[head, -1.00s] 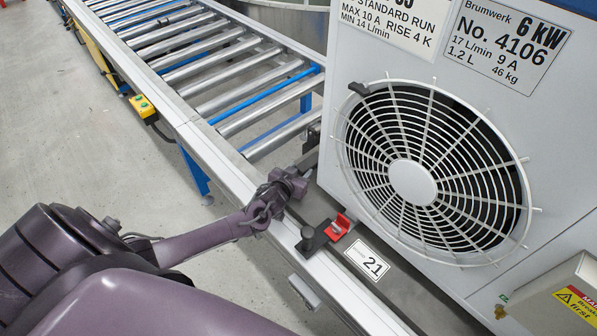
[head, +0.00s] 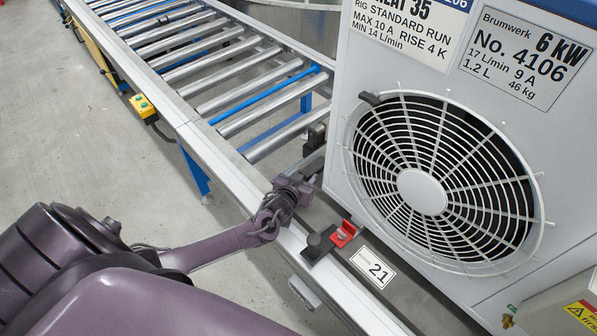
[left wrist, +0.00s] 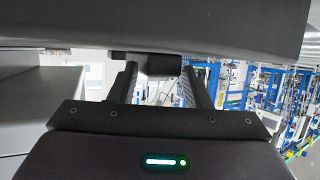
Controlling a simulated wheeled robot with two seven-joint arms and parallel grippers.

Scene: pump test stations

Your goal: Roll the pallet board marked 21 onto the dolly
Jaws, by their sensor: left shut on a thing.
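The pallet board marked 21 (head: 405,302) is a grey slab with a white label (head: 374,268), lying between the conveyor's side rails. A large light-grey pump unit (head: 345,143) with a round fan grille stands on it. My left gripper (head: 296,190) is at the board's rear end, beside the unit's lower corner. I cannot make out the dolly. My right gripper is out of view.
The roller conveyor (head: 243,116) runs to the upper left, its near rollers bare. A black knob and red clip (head: 343,233) sit at the near rail beside the label. A yellow button box (head: 143,106) hangs on the outer side. Floor is clear at left.

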